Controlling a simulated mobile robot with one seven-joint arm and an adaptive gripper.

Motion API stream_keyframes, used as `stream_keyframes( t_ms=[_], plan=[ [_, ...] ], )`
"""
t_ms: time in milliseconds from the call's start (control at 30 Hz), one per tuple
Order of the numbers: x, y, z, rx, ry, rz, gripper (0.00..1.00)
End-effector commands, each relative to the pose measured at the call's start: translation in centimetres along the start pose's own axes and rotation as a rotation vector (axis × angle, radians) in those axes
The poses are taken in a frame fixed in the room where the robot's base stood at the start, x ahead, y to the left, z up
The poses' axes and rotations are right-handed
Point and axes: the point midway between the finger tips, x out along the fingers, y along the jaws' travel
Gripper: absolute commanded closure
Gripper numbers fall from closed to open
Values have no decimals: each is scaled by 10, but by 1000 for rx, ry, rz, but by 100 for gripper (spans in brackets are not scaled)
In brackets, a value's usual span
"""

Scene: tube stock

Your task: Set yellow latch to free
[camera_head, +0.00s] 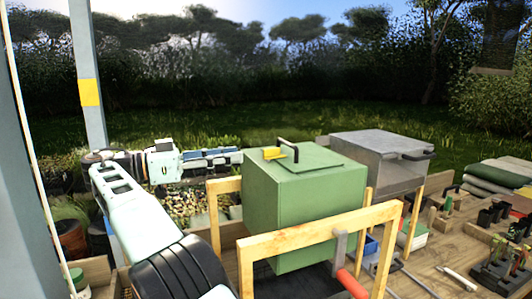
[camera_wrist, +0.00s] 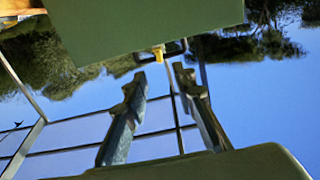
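The yellow latch (camera_head: 272,153) is a small piece on the lid of the green box (camera_head: 290,205), beside a black handle (camera_head: 291,146). In the wrist view the latch (camera_wrist: 158,53) shows at the edge of the green box (camera_wrist: 140,22), with the dark handle (camera_wrist: 176,50) by it. My gripper (camera_head: 240,156) comes in from the left at about lid height, its tips near the box's upper left edge. In the wrist view my gripper (camera_wrist: 160,76) has its two fingers apart with nothing between them. The latch lies beyond the tips, roughly in line with the gap. I see no contact.
Wooden frames (camera_head: 320,238) stand around the green box, with a red-handled lever (camera_head: 351,283) in front. A grey box (camera_head: 380,158) stands behind to the right. Tools and black pots (camera_head: 490,214) crowd the bench at right. A grey post (camera_head: 88,80) rises at left.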

Motion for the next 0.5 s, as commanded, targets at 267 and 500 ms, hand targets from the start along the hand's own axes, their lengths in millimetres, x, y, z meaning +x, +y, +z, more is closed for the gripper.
stream_keyframes(
  t_ms=[267,500],
  plan=[
    [45,1,0,-3,-2,1,75],
    [81,1,-1,-3,-1,1,75]
  ],
)
